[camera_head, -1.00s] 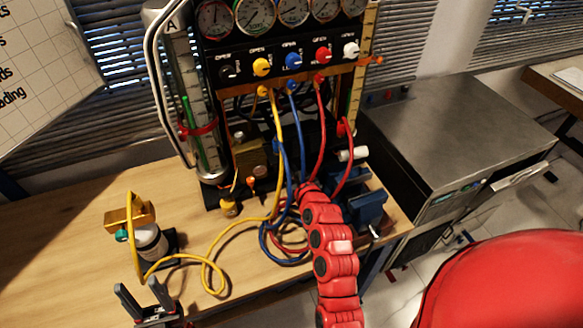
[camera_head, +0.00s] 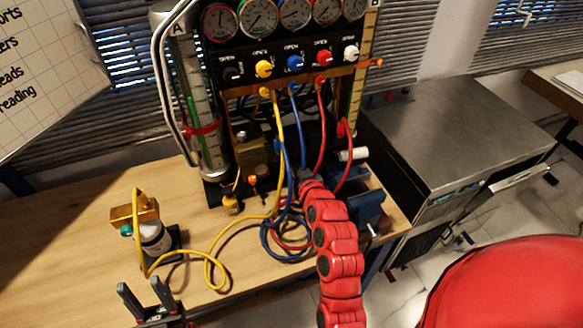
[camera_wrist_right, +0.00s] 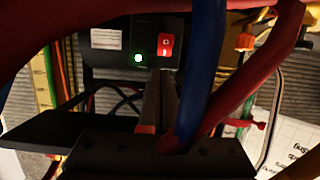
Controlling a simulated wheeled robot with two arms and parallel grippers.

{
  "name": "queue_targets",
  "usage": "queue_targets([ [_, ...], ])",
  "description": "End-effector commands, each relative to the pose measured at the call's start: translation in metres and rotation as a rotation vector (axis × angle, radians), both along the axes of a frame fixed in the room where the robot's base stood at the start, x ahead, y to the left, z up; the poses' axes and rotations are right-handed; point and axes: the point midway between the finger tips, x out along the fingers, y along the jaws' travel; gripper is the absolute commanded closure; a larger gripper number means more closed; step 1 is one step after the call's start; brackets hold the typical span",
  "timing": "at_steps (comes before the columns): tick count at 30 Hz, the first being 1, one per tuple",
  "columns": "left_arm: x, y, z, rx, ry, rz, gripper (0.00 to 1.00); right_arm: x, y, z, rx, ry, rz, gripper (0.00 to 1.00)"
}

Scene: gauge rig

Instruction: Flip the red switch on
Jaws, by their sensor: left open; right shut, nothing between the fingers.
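The red switch (camera_wrist_right: 165,46) shows in the right wrist view, on a dark panel next to a lit green light (camera_wrist_right: 138,57). My right gripper (camera_wrist_right: 160,84) is shut and empty, with its fingertips just below the switch in the picture. I cannot tell whether they touch it. In the head view my red right arm reaches to the rig's lower front, where its gripper is hard to make out among the hoses and the switch cannot be seen. My left gripper (camera_head: 146,291) is open and empty near the table's front edge.
A blue hose (camera_wrist_right: 205,60) and a red hose (camera_wrist_right: 245,85) cross close before the right wrist camera. The gauge rig (camera_head: 290,55) has several coloured knobs. A bottle with a yellow hose (camera_head: 153,237) stands at left. The wooden table (camera_head: 70,240) is clear at far left.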

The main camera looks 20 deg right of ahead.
Motion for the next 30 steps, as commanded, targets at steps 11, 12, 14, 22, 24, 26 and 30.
queue_targets([
  [11, 0.000, 0.000, -0.013, 0.000, 0.000, 0.000, 0.50, -0.058, -0.002, 0.043, -0.001, -0.002, -0.001, 1.00],
  [12, 0.000, 0.000, -0.008, 0.000, 0.000, 0.000, 0.50, -0.064, -0.002, 0.050, -0.002, 0.000, 0.000, 1.00],
  [14, 0.000, 0.000, 0.008, 0.000, 0.000, 0.000, 0.50, -0.068, -0.003, 0.056, 0.000, 0.005, -0.001, 1.00],
  [22, 0.000, 0.000, 0.025, 0.000, 0.000, 0.000, 0.50, -0.079, -0.003, 0.059, -0.001, 0.002, 0.000, 1.00],
  [24, 0.000, 0.000, 0.025, 0.000, 0.000, 0.000, 0.50, -0.080, -0.003, 0.059, 0.000, 0.001, 0.000, 1.00],
  [26, 0.000, 0.000, 0.025, 0.000, 0.000, 0.000, 0.50, -0.080, -0.003, 0.058, 0.000, 0.001, 0.000, 1.00],
  [30, 0.000, 0.000, 0.024, 0.000, 0.000, 0.000, 0.50, -0.080, -0.003, 0.058, 0.000, 0.001, 0.000, 1.00],
])
